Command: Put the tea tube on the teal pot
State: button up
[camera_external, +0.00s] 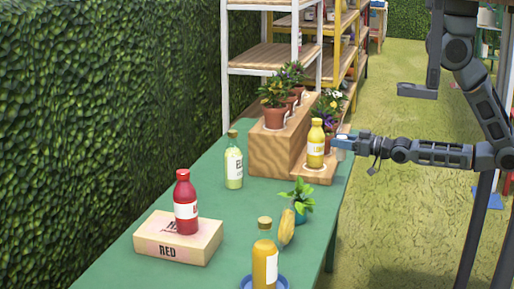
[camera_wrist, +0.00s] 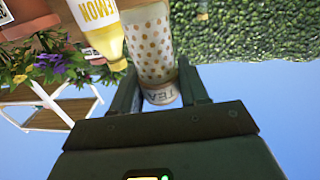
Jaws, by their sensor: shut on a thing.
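The tea tube (camera_wrist: 150,45) is pale with gold dots and a "TEA" label. It stands between the two fingers of my gripper (camera_wrist: 157,85) in the wrist view, and the fingers are shut on it. In the external view my gripper (camera_external: 345,141) is at the right edge of the table, beside the wooden stand, and only a small pale part of the tube (camera_external: 341,153) shows. The teal pot (camera_external: 301,215) holds a green leafy plant and stands on the table nearer the camera, well apart from my gripper.
A yellow lemon bottle (camera_external: 316,147) stands on the wooden stand (camera_external: 279,148) close to my gripper, with potted plants above.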

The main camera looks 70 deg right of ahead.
jog(key=shift+w+a+r, duration=0.1)
jog(key=shift+a+r, duration=0.1)
jog(key=shift+r, duration=0.05)
jog(key=w+a+r+n+y+p, duration=0.15)
jog(key=w+a+y, duration=0.35)
jog(key=a, duration=0.6)
jog(key=n+y+p, duration=0.2)
jog(key=n+y, duration=0.1)
jog(key=n, duration=0.1)
send_over(291, 188)
jog(key=shift+m+g, duration=0.25)
jog(key=shift+g, duration=0.05)
jog(key=shift+d+f, duration=0.15)
jog(key=shift+f, duration=3)
jog(key=shift+f, duration=0.15)
jog(key=o, duration=1.1)
jog(key=shift+c, duration=0.2)
